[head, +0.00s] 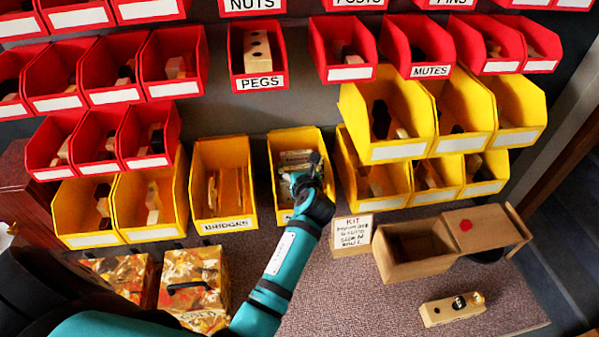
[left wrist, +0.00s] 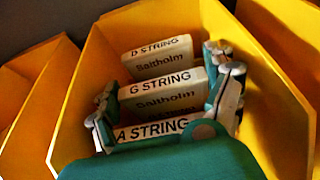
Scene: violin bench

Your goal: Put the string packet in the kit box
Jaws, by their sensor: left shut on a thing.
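Several string packets stand in a yellow bin (head: 274,150) in the lower row. In the left wrist view the D string packet (left wrist: 158,55) is farthest, the G string packet (left wrist: 165,92) is in the middle and the A string packet (left wrist: 155,130) is nearest. My left gripper (head: 308,172) reaches into this bin and is shut on a string packet; its fingers (left wrist: 165,85) lie at both sides of the G and A packets, and I cannot tell which one is gripped. The kit box (head: 420,268) is an open brown box at the right, empty as seen. My right gripper is out of view.
A KIT card (head: 352,234) stands left of the kit box. A wooden block with knobs (head: 453,309) lies in front of it. The bridges bin (head: 222,180) and other yellow bins flank the packet bin, red bins above. Patterned boxes (head: 195,280) stand lower left.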

